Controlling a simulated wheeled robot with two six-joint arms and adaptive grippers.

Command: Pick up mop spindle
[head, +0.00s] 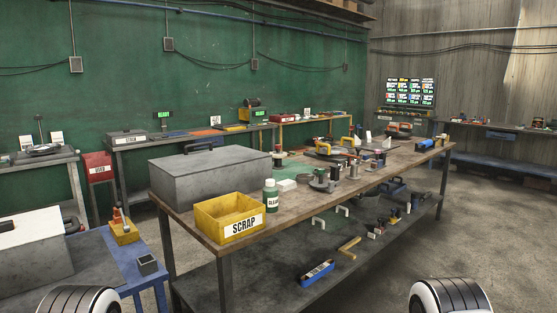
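I cannot tell for sure which piece is the mop spindle. Several small grey metal parts with round bases and upright posts (320,180) stand on the middle of the long wooden-topped workbench (305,206), and one of them may be it. More small items stand farther back on the same bench, too small to make out. Neither of my grippers is in view. Only rounded white and black ribbed parts, probably of my own arms, show at the bottom left and bottom right.
The lower shelf holds a blue tool (318,273). A blue table (122,262) stands at left. The floor at right is clear.

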